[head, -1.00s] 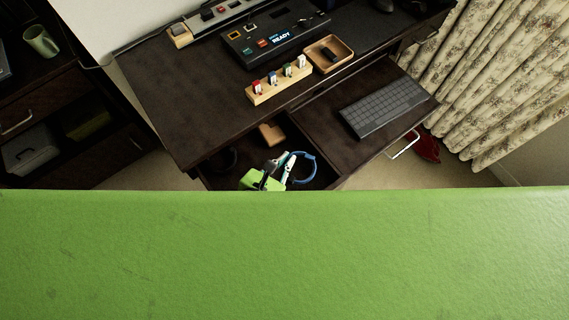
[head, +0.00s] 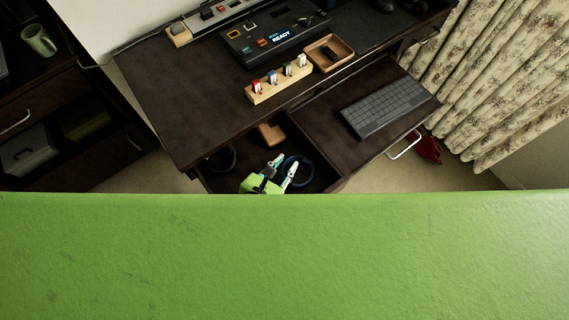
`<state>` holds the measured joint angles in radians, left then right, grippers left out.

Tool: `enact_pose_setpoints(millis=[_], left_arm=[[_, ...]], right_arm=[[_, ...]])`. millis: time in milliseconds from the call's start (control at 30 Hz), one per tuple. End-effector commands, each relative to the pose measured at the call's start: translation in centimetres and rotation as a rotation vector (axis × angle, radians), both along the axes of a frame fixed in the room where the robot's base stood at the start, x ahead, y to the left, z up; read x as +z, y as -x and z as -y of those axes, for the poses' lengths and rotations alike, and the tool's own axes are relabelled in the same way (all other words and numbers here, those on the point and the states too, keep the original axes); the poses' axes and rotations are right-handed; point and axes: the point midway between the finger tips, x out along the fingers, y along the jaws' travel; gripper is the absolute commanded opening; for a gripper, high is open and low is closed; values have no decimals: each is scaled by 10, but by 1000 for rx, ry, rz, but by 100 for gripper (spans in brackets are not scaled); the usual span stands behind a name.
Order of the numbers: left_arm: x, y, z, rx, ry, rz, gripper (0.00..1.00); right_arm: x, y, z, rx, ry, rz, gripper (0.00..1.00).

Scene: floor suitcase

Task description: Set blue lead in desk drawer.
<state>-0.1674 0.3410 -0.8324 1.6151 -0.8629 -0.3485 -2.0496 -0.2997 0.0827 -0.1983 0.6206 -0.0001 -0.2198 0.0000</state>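The blue lead (head: 306,171) is a coiled loop inside the open desk drawer (head: 325,178), towards its right side. My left gripper (head: 284,164) is over the drawer, just left of the coil. Its two pale fingertips are spread apart and it looks open, with the lead beside it rather than between the fingers. The green body of the gripper hides part of the drawer floor. My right gripper is not in view.
The drawer also holds a dark coil (head: 222,158) and a tan block (head: 271,133). A keyboard (head: 386,106) lies on a pulled-out tray at right. A wooden plug rack (head: 280,83) and a black console (head: 274,38) stand on the desk. My green body fills the foreground.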

Motion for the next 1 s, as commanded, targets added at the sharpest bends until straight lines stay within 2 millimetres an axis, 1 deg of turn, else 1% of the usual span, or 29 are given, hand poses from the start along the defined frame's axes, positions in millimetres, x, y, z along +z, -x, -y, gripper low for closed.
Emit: enact_pose_setpoints(millis=[100, 167, 267, 500, 700, 800, 1000], left_arm=[[4, 0, 0, 0, 0, 0, 24], [5, 5, -3, 0, -1, 0, 24], [12, 17, -10, -2, -2, -1, 24], [36, 57, -33, -1, -2, -2, 24], [53, 82, -47, 0, -1, -1, 24], [57, 88, -51, 1, 0, 0, 24], [60, 91, -53, 1, 0, 1, 24]], right_arm=[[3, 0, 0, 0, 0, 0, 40], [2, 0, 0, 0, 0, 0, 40], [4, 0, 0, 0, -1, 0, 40], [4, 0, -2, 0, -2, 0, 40], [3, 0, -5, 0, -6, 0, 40], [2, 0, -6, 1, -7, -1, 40], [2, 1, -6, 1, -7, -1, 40]])
